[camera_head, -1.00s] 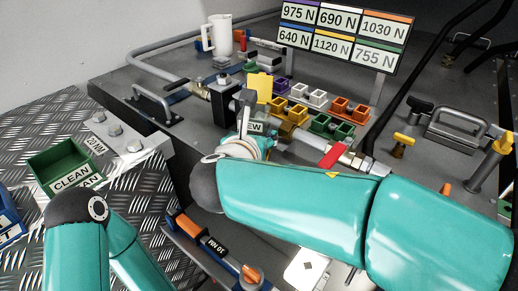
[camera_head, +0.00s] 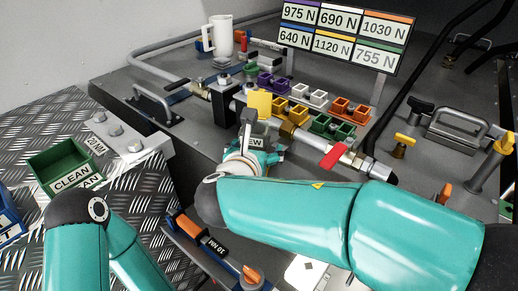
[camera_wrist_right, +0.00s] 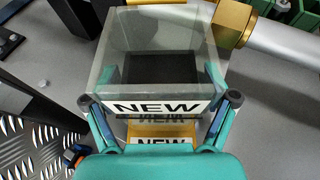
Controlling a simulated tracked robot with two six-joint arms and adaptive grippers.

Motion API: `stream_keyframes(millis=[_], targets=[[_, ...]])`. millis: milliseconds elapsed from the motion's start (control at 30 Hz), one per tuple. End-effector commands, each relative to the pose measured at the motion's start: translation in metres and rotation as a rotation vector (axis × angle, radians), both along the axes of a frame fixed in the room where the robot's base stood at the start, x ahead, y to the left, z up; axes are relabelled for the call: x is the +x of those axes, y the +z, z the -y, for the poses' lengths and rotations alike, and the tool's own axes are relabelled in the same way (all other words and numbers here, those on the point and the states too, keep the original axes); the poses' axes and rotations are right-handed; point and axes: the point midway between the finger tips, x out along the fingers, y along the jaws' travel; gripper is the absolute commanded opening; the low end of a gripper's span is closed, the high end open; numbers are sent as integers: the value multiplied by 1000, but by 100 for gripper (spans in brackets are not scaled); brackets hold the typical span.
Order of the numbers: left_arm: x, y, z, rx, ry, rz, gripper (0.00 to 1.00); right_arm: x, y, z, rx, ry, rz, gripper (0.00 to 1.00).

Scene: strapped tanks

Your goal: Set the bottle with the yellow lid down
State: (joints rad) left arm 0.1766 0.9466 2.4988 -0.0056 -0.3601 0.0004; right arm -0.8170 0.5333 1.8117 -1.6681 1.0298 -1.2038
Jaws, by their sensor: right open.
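A clear, box-shaped container labelled NEW (camera_wrist_right: 160,60) stands between the fingers of my right gripper (camera_wrist_right: 160,102) in the wrist view. The fingers are spread along its sides; I cannot tell whether they touch it. A yellow strip (camera_wrist_right: 160,131) shows below the label. In the head view the NEW label (camera_head: 254,142) and a yellow panel (camera_head: 258,103) show beyond my right wrist. I cannot tell whether this panel is the yellow lid, and no other clear bottle shows. My left gripper is out of view; only its arm shows at the lower left.
Coloured bins (camera_head: 318,122) sit behind on the grey bench. A pipe with a red-handled valve (camera_head: 335,157) runs to the right. A black block (camera_head: 223,101) stands left of the yellow panel. A green CLEAN box (camera_head: 66,165) is at the left. A white jug (camera_head: 221,36) stands at the back.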

Motion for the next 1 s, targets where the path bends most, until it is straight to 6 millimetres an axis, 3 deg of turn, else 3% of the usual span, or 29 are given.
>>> stream_keyframes(millis=[267,700,1000], targets=[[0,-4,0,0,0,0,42,-17,7,-3,2,1,3,85],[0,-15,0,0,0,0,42,-92,38,-16,2,1,2,85],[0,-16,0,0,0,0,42,-110,46,-17,0,-2,0,85]])
